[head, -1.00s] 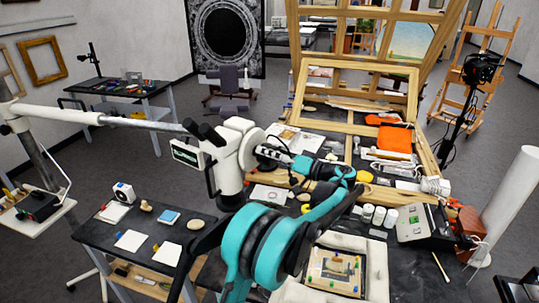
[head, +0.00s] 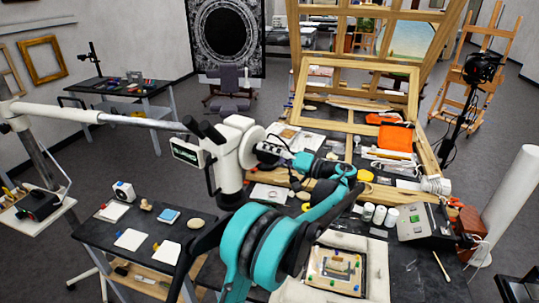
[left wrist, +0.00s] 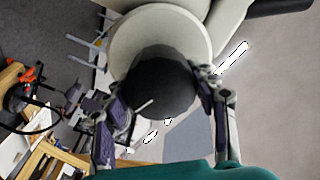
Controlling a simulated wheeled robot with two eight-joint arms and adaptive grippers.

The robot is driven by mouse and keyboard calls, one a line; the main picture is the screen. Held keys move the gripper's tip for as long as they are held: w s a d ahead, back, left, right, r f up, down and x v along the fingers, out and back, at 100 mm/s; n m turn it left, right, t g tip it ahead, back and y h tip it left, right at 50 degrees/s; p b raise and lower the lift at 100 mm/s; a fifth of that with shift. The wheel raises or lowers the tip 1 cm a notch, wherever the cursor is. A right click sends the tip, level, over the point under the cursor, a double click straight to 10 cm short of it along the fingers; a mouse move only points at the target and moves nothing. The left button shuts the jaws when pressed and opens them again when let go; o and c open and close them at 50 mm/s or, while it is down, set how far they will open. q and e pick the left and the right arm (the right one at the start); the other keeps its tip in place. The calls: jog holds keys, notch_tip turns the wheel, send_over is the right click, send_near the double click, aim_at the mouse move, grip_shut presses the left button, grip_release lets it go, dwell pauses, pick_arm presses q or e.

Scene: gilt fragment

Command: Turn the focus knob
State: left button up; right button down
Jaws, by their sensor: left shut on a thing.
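The white microscope (head: 232,150) hangs from a long boom arm over the workbench, with a small dark display (head: 186,153) on its left. In the left wrist view, the dark round focus knob (left wrist: 158,82) with a pale line on its face sits before a wide pale disc (left wrist: 160,32) on the microscope's side. My left gripper (left wrist: 158,93) has one finger on each side of the knob and is shut on it. In the head view, this gripper (head: 269,148) meets the microscope's right side, and its fingers partly hide the knob. My right gripper is not in view.
The microscope's boom arm (head: 140,120) crosses the left side. Grey floor between the tables is clear.

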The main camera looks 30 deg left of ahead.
pick_arm(q)
jog(key=shift+m+b, duration=0.5)
jog(key=shift+m, duration=1.5)
jog(key=o, duration=1.1)
jog(key=d, duration=1.2)
jog(key=shift+s+f, duration=0.1)
jog(key=shift+s, duration=0.05)
